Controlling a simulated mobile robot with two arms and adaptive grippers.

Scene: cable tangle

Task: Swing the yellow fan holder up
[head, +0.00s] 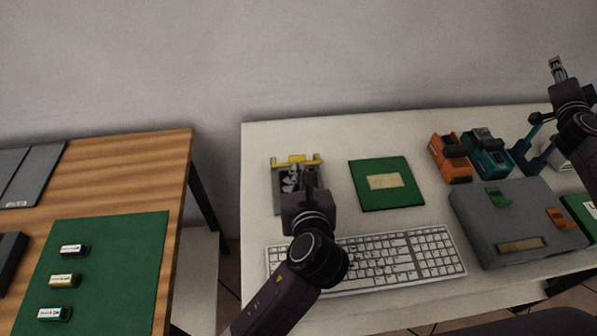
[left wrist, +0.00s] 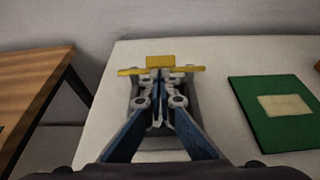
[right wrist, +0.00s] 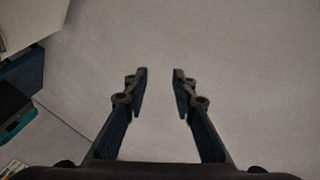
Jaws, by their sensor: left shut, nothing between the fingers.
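The yellow fan holder (head: 298,160) is a bar with a raised tab at the back edge of a small grey device (head: 276,193) on the white table. It also shows in the left wrist view (left wrist: 160,62), lying across the far end of the device. My left gripper (head: 292,182) is over the device, its fingertips (left wrist: 160,76) together just in front of the yellow bar. Nothing is between them. I cannot tell whether they touch the bar. My right gripper (right wrist: 160,72) is open and empty, raised at the right of the head view (head: 557,66), facing the wall.
A green board (head: 386,184) lies right of the device, and a white keyboard (head: 410,258) in front. Orange (head: 450,158) and teal (head: 488,150) blocks stand behind a grey case (head: 515,220). A wooden table (head: 130,180) with a green mat (head: 135,260) stands left, across a gap.

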